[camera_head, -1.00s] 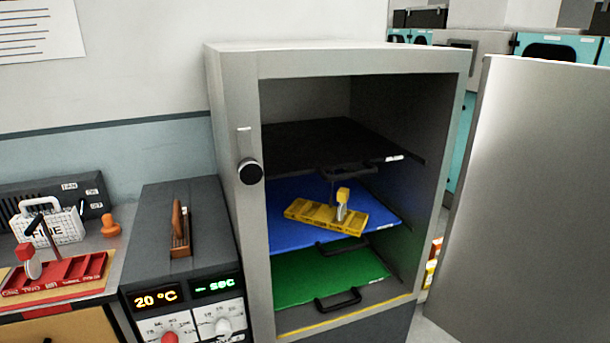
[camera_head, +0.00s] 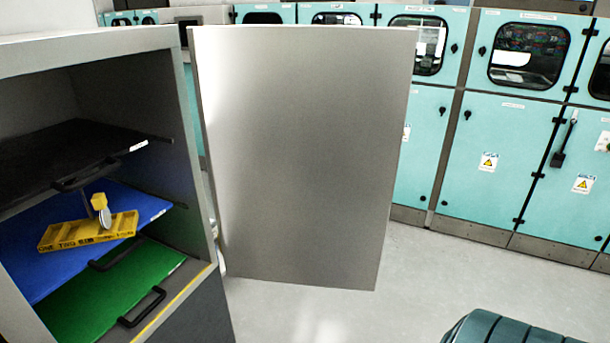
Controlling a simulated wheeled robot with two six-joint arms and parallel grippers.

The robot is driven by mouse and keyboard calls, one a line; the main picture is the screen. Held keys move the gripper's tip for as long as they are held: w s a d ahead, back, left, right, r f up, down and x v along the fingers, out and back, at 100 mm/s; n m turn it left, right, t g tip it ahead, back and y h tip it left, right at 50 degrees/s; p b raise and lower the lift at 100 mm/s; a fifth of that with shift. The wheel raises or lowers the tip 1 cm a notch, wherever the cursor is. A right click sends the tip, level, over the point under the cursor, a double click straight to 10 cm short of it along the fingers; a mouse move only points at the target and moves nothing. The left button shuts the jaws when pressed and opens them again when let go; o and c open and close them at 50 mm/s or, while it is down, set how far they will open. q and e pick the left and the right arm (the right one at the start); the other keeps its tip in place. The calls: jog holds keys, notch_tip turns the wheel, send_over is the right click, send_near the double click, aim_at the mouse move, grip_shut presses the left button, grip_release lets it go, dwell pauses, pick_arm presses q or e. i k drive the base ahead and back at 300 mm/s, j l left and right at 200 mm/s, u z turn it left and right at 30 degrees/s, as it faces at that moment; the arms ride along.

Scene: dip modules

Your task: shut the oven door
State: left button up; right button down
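The oven (camera_head: 199,190) stands at the left, its front open. Its grey metal door (camera_head: 305,150) stands wide open to the right of the opening, attached along the oven's right side. Inside are a black shelf (camera_head: 75,150), a blue shelf (camera_head: 50,265) and a green shelf (camera_head: 95,295), each with a dark handle. A yellow tray (camera_head: 85,232) with a small upright part sits on the blue shelf. Neither of my grippers is in view.
Teal cabinets (camera_head: 510,150) with windows line the back wall.

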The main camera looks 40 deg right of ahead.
aim_at(302, 127)
jog(key=k+j+u, duration=0.1)
jog(key=k+u, duration=0.15)
jog(key=k, duration=0.3)
jog(key=k+j+u, duration=0.25)
jog(key=k, duration=0.3)
jog(key=l+u, duration=1.15)
jog(key=k+l, duration=0.1)
jog(key=l, duration=0.5)
jog(key=k+l, duration=0.1)
jog(key=l, duration=0.5)
jog(key=k+l, duration=0.1)
jog(key=l, duration=0.5)
jog(key=k+l, duration=0.1)
jog(key=l, duration=0.5)
jog(key=k+l, duration=0.15)
jog(key=l, duration=0.45)
jog(key=k+l, duration=0.1)
jog(key=l, duration=0.5)
jog(key=k+l, duration=0.1)
jog(key=l, duration=0.5)
jog(key=k+l, duration=0.1)
jog(key=l, duration=0.5)
